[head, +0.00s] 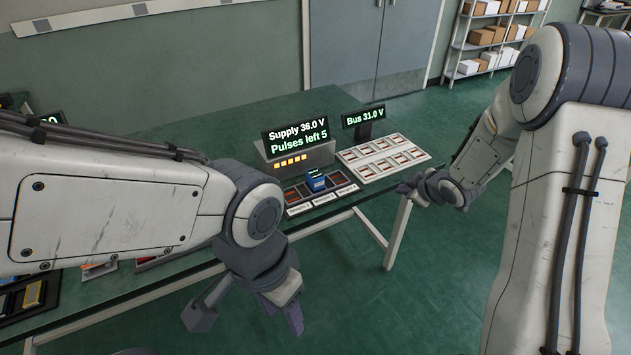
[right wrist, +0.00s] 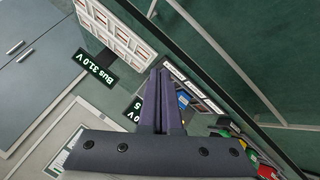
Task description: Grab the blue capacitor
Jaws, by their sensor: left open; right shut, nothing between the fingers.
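The blue capacitor (head: 316,180) stands in a dark tray (head: 344,194) of several compartments near the table's front edge, below the supply display. My left gripper (head: 247,320) is open and empty, hanging in front of the table edge, left of and nearer than the capacitor. My right gripper (head: 403,188) is shut and empty, to the right of the tray by the table's right corner. In the right wrist view its closed fingers (right wrist: 162,100) cover part of the tray; a small blue patch beside them may be the capacitor.
A supply box with a lit display (head: 296,137) reads "Supply 36.0 V, Pulses left 5". A bus display (head: 363,117) reads 31.0 V. A white panel (head: 383,156) with several slots lies right of the tray. Coloured parts (head: 32,295) lie at the table's left.

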